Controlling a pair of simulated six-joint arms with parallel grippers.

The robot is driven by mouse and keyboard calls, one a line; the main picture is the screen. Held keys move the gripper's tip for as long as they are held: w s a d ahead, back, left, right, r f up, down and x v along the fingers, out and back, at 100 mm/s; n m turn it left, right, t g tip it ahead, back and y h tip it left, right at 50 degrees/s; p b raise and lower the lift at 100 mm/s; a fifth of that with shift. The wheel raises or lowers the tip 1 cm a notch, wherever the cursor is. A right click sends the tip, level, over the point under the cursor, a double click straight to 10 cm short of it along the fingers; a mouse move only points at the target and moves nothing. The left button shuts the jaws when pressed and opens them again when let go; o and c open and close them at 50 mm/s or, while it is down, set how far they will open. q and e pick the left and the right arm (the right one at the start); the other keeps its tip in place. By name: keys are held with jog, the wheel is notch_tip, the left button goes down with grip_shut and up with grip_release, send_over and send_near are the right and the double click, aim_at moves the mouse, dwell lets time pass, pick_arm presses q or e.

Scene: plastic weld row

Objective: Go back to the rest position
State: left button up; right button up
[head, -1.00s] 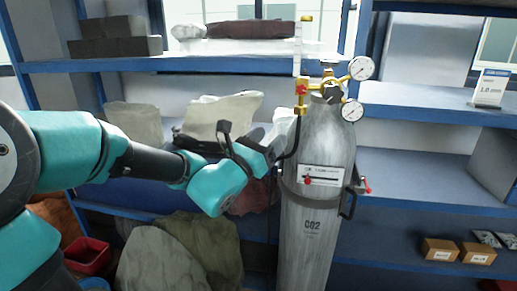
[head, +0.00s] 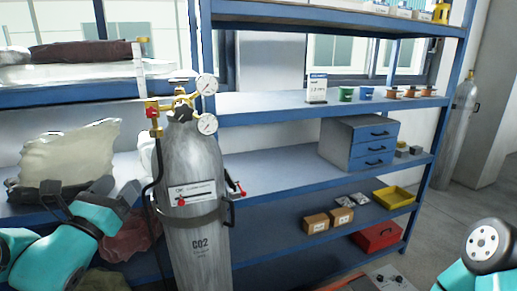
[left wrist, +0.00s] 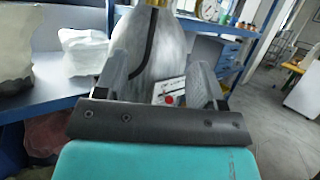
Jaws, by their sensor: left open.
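My left gripper (head: 112,197) is at the lower left of the head view, just left of the grey CO2 cylinder (head: 195,175). Its jaws are apart and empty. In the left wrist view, my two fingers (left wrist: 170,80) stand apart with the cylinder (left wrist: 150,45) behind them. A strap holds the cylinder upright, and a brass regulator with two gauges (head: 207,105) sits on top. Part of a teal arm of mine (head: 480,262) shows at the lower right of the head view. The right gripper's jaws are not visible.
Blue shelving (head: 330,106) runs behind the cylinder. A pale sack (head: 65,158) is behind the left gripper. Open floor (head: 450,215) lies to the right.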

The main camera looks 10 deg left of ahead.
pick_arm(q)
jog(key=w+d+f+m+g+h, duration=0.1)
jog(key=d+f+m+g+h, duration=0.3)
jog(key=f, duration=0.8)
jog(key=w+d+f+m+g+h, duration=0.15)
jog(key=d+f+m+g, duration=0.35)
jog(key=f, duration=0.6)
jog(key=s+d+f+m+g+y, duration=0.1)
jog(key=s+f+m+g, duration=0.25)
jog(key=f+m, duration=0.45)
jog(key=s+d+f+m+g, duration=0.15)
jog(key=f+m+g, duration=0.3)
jog(key=f, duration=0.75)
jog(key=s+f+m+g+y, duration=0.1)
jog(key=s+f+m+g, duration=0.3)
jog(key=f, duration=0.6)
jog(key=w+d+f+m, duration=0.4)
jog(key=d+f+m, duration=0.1)
jog(key=m, duration=0.3)
jog(key=shift+x, duration=0.95)
jog(key=shift+o, duration=0.4)
jog(key=shift+d+m, duration=0.1)
jog(key=shift+m, duration=0.15)
